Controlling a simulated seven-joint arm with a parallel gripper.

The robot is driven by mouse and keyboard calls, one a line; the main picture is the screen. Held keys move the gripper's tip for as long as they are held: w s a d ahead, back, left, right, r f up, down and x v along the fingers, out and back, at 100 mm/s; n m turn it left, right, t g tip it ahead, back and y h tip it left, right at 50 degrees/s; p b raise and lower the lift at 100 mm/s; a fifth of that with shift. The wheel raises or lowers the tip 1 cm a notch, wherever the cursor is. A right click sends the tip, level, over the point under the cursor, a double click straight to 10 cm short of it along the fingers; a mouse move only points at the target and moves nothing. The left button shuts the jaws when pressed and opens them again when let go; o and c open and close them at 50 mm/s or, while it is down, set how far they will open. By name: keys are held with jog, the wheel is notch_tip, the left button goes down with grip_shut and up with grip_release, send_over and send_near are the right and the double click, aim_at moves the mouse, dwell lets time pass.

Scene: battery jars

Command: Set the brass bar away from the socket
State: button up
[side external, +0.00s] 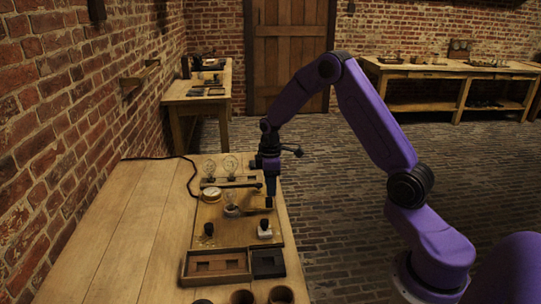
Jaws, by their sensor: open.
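My gripper (269,202) is open and points straight down over the right edge of the wooden board (212,237). A small brass-coloured piece (253,208), which looks like the brass bar, lies just left of the fingertips. I cannot tell whether the fingers are around it or beside it. A glass bulb on a round base (231,210), perhaps the socket, stands left of the brass piece. The fingers hide part of this area, and the details are too small to tell.
Two glass bulbs (230,166) stand in a holder behind. A round brass-rimmed gauge (211,195), a dark knob (208,229) and a white black-topped jar (265,229) are nearby. A compartmented wooden tray (216,263) lies in front. The table (120,225) is clear at left.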

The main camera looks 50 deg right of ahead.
notch_tip(320, 180, up, 12)
dwell(0.4)
jog(key=s+a+r+n, duration=0.2)
jog(key=s+a+r, duration=0.1)
jog(key=s+a, duration=1.25)
jog(key=s+a+f+n, duration=0.1)
jog(key=s, duration=1.7)
jog(key=shift+s+a+f+n, duration=0.2)
jog(key=shift+s+a+n, duration=0.1)
jog(key=shift+a, duration=0.1)
